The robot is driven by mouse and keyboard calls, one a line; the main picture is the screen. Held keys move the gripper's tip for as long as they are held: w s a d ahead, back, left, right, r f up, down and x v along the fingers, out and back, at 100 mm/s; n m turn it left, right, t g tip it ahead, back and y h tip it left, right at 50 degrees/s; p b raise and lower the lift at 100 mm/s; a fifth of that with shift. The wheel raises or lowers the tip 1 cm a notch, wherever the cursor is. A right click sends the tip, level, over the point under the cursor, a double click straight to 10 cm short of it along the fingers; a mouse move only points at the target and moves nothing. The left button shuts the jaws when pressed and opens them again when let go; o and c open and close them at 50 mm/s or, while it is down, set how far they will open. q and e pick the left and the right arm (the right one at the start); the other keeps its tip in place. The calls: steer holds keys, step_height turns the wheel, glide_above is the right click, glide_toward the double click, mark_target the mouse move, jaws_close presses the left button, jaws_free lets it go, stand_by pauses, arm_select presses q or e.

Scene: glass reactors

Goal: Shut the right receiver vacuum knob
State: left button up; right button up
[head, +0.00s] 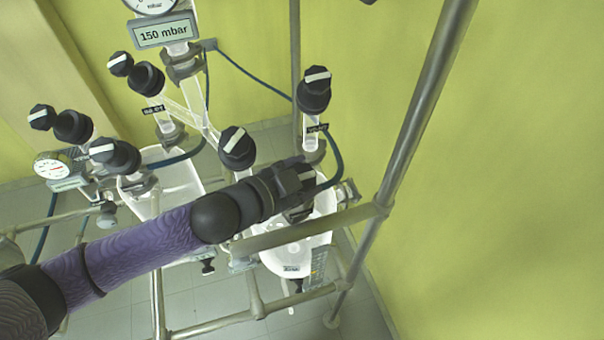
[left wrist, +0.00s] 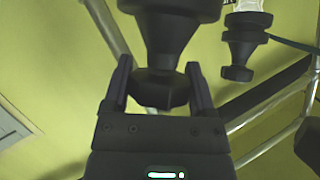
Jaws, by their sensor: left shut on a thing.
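My left gripper (head: 299,186) reaches in from the left in the head view, over the right glass receiver (head: 290,262). In the left wrist view, its two fingers (left wrist: 158,92) are shut on a black knob (left wrist: 157,92), one finger on each side. In the head view the gripper hides the held knob, so its pointer cannot be read. A black knob with a white pointer (head: 314,88) stands above the gripper on a labelled glass stem. Another such knob (head: 237,146) is just left of the gripper. My right gripper is not in view.
A metal post (head: 425,105) and a lower rail (head: 300,229) stand close by the gripper. Several more black knobs (head: 118,154) stand at the left. A gauge display reads 150 mbar (head: 165,33). A blue hose (head: 337,160) hangs next to the gripper. The right side is bare wall.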

arm_select(q)
steer(key=o, duration=1.2)
steer(key=shift+c, duration=0.2)
steer(key=b+v, duration=0.2)
steer(key=v, duration=0.7)
steer(key=shift+s+a+r, duration=0.15)
steer(key=shift+s+a, duration=0.1)
